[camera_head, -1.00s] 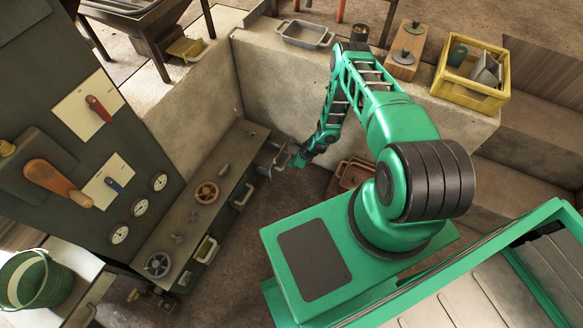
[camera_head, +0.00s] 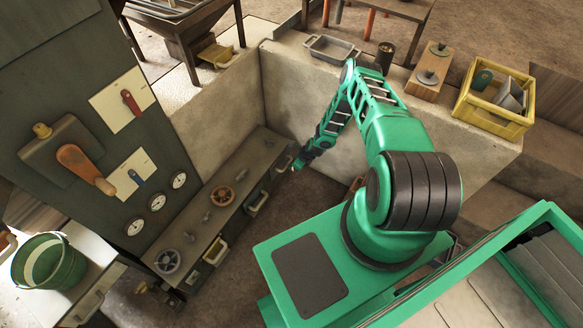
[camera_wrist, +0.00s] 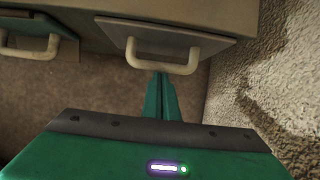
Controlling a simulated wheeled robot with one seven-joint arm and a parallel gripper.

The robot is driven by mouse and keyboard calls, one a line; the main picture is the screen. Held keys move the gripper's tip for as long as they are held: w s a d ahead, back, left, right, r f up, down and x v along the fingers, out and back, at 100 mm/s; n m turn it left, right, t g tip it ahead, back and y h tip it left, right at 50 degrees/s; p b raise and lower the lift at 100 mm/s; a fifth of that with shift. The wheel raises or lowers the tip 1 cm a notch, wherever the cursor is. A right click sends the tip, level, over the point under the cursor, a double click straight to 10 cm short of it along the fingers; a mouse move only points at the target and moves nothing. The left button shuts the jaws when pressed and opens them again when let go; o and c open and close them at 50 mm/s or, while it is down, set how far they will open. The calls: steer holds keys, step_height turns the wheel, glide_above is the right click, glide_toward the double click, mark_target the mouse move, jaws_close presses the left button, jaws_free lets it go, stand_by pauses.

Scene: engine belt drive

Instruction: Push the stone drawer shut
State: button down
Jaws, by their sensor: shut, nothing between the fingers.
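The stone-grey drawer (camera_wrist: 190,36) is at the far end of the low cabinet in the wrist view. Its front sits close to the cabinet face; a small remaining gap is hard to judge. Its pale bar handle (camera_wrist: 163,63) faces me. My gripper (camera_wrist: 162,78) is shut and empty, with its green fingertips at the handle, touching it or very near. In the head view my gripper (camera_head: 299,164) is at the cabinet's far end and partly hides the drawer front.
Another drawer with a pale handle (camera_wrist: 30,48) is to the left. A rough stone wall (camera_wrist: 275,90) stands close on the right. The long cabinet (camera_head: 195,232) carries valve wheels and knobs. A yellow crate (camera_head: 492,120) is on the wall ledge. The floor before the cabinet is clear.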

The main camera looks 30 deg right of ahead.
steer(key=shift+w+a+r, duration=0.3)
steer(key=shift+w+a, duration=0.05)
steer(key=shift+w, duration=0.15)
steer(key=s+d+r, duration=0.5)
steer(key=s+r, duration=0.2)
steer(key=s, duration=0.1)
steer(key=shift+r, duration=0.25)
steer(key=shift+r, duration=0.1)
